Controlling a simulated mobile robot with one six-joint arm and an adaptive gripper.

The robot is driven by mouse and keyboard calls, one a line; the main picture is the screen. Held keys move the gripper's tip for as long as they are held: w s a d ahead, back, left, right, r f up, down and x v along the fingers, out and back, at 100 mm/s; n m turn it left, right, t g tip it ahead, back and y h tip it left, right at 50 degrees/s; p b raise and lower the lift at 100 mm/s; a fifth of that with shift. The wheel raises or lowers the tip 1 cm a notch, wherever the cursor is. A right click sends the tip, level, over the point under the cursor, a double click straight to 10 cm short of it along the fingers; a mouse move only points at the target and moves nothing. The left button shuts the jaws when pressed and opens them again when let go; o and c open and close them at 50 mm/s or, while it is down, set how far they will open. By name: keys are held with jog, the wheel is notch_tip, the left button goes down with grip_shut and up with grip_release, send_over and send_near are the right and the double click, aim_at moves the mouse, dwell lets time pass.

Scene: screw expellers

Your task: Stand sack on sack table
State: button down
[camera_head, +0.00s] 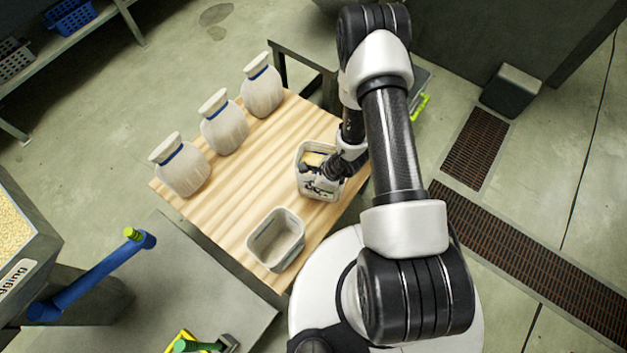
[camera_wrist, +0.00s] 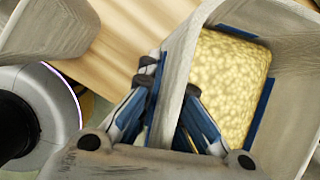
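An open pale grey sack (camera_head: 317,187) with yellow filling is at the right side of the wooden sack table (camera_head: 232,185). It looks upright; whether its base touches the table is hard to tell. My gripper (camera_head: 336,166) is at its right rim. In the wrist view, the fingers of my gripper (camera_wrist: 172,98) lie on both sides of the wall of this sack (camera_wrist: 262,18), one outside and one inside, and look closed on it. Three closed sacks with blue ties, a far one (camera_head: 262,88), a middle one (camera_head: 224,124) and a near one (camera_head: 181,168), stand along the table's left side.
An open, empty-looking grey container (camera_head: 275,240) stands at the table's front corner; part of it shows at upper left in the wrist view (camera_wrist: 45,30). A grey platform (camera_head: 190,265) with a blue pipe (camera_head: 95,278) is at lower left. The table's middle is clear.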

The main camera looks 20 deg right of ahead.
aim_at(314, 193)
jog(key=shift+w+f+b, duration=0.1)
jog(key=shift+f+b, duration=0.65)
jog(key=shift+f, duration=1.45)
jog(key=c, duration=1.8)
grip_release()
